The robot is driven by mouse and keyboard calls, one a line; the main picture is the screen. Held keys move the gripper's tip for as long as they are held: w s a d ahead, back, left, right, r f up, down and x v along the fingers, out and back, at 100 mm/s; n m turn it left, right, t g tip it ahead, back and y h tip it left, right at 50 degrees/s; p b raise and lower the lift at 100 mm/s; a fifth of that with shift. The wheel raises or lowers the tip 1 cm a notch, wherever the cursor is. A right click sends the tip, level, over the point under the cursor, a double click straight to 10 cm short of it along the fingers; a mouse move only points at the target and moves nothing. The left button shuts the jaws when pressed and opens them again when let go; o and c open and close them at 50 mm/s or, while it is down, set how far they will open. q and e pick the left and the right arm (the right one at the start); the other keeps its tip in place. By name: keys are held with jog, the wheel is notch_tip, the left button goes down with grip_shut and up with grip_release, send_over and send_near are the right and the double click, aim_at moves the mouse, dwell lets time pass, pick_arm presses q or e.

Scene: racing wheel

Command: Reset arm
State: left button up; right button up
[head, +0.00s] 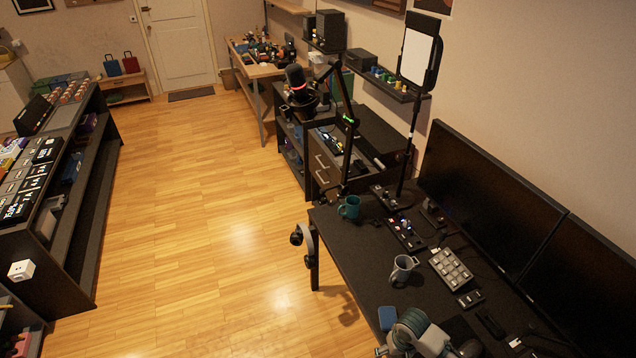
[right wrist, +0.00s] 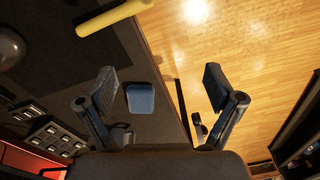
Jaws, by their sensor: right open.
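My right gripper (right wrist: 160,88) is open and empty in the right wrist view. Its two dark fingers are spread wide, one over the dark desk and the other over the wooden floor. A small blue pad (right wrist: 140,98) lies on the desk and shows between the fingers, nearer the left one. The pad also shows in the head view (head: 388,318) near the desk's front edge. My left gripper is out of view.
A microphone (head: 297,80) hangs on a boom arm. A yellow bar (right wrist: 115,17) crosses the top of the wrist view. The floor (head: 210,200) is open.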

jog(key=s+a+n+t+y, duration=0.2)
jog(key=s+a, duration=0.6)
jog(key=s+d+r+m+t+h, duration=0.1)
jog(key=s+d+r+h, duration=0.1)
jog(key=s+d, duration=0.55)
jog(key=s+f+g+b, duration=0.1)
jog(key=s+f, duration=0.1)
jog(key=f, duration=1.2)
jog(key=s+f, duration=0.2)
jog(key=f, duration=1.2)
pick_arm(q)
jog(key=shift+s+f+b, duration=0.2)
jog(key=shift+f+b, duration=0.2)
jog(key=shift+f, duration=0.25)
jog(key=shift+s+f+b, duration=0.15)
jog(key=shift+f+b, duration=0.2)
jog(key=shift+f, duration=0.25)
pick_arm(e)
jog(key=s+d+f+g, duration=0.1)
jog(key=s+d+f, duration=0.1)
jog(key=s+f, duration=1.5)
jog(key=shift+s+d, duration=0.2)
jog(key=shift+s, duration=0.1)
